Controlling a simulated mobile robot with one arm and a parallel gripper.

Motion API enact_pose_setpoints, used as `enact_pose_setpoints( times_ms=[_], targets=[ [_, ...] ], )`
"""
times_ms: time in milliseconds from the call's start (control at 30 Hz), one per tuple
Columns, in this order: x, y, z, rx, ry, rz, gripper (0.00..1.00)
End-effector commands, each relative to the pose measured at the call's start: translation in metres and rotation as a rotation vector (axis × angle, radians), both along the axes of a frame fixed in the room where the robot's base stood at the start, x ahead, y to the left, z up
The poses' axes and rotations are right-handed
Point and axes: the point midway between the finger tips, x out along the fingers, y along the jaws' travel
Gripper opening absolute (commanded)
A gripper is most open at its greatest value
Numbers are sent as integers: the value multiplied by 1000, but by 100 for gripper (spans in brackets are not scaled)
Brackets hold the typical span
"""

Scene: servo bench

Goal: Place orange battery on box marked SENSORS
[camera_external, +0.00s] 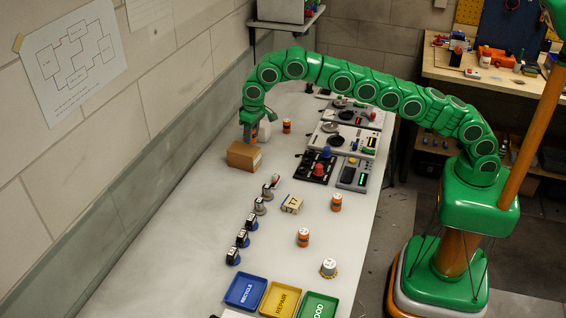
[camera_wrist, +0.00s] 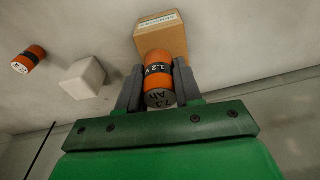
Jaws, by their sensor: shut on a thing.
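My gripper (camera_wrist: 157,92) is shut on an orange battery (camera_wrist: 158,62) with a black band and grey end, seen between the fingers in the wrist view. In the external view my gripper (camera_external: 248,135) points down just above the back of a brown cardboard box (camera_external: 243,157) on the bench. In the wrist view the box (camera_wrist: 162,37) lies right beyond the held battery and carries a pale label, too small to read surely. I cannot tell whether the battery touches the box. In the external view the held battery is mostly hidden.
A white cube (camera_wrist: 83,77) and another orange battery (camera_wrist: 29,60) stand near the box. Several servos (camera_external: 242,238), more orange batteries (camera_external: 303,237) and blue, yellow and green trays (camera_external: 246,291) lie nearer the front. Control panels (camera_external: 316,167) line the right side.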

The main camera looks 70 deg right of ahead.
Motion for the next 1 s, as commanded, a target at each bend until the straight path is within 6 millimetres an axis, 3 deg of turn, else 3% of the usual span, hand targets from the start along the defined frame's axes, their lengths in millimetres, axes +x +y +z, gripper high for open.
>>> enact_pose_setpoints(
  times_ms=[467, 1000],
  targets=[
    [5, 1, -6, 0, 0, 0, 0],
    [4, 1, -36, -1, 2, 0, 0]
  ],
)
